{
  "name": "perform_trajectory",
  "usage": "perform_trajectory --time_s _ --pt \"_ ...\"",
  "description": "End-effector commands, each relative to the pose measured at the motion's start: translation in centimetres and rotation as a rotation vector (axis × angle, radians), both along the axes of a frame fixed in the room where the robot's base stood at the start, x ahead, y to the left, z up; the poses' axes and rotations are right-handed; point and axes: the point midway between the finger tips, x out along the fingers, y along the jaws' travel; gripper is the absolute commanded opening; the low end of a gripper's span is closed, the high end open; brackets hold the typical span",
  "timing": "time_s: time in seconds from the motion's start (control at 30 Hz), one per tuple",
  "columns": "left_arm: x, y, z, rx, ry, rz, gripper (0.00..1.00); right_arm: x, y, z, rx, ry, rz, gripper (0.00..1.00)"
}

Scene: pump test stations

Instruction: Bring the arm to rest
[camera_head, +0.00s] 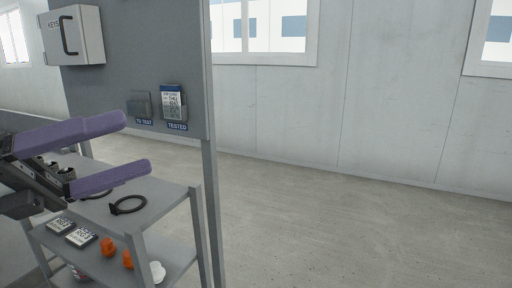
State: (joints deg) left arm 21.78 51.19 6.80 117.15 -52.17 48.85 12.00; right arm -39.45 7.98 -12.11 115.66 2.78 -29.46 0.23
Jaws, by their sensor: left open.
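My left gripper (136,143) reaches in from the left in the head view. Its two purple fingers are spread apart with nothing between them, so it is open and empty. The fingers point right, in front of the grey panel and above the shelf's top board. The wrist is cut off by the left edge of the picture. My right gripper is not in view.
Floor (360,230) at right is clear.

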Motion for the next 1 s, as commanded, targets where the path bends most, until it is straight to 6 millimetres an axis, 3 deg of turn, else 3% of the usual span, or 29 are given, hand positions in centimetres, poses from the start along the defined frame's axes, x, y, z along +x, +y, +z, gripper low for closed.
perform_trajectory --time_s 0.03,0.17,0.27,0.37,0.47,0.57,0.7,0.83,1.0 --pt "1.3 -0.2 -1.5 -0.175 0.119 -0.006 0.8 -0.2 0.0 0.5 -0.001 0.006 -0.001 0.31" --pt "5.1 1.5 -7.7 -0.611 0.437 0.09 0.8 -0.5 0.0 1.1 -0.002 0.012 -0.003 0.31" --pt "6.9 3.1 -15.0 -0.872 0.688 0.224 0.8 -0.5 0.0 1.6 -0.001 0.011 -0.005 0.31" --pt "6.8 3.9 -22.6 -1.056 0.911 0.362 0.8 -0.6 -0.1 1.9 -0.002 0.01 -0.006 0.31" --pt "5.2 3.8 -30.1 -1.193 1.121 0.504 0.8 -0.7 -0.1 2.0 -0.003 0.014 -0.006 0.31" --pt "2.1 3.1 -37.2 -1.296 1.325 0.645 0.8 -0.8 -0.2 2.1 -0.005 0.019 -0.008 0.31" --pt "-3.8 0.8 -45.5 -1.396 1.596 0.832 0.8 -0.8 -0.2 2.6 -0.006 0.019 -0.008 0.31" --pt "-9.4 -1.7 -50.6 -1.443 1.802 0.968 0.8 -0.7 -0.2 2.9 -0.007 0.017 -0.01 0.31" --pt "-14.1 -3.9 -53.7 -1.466 1.96 1.066 0.8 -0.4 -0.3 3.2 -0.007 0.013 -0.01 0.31"
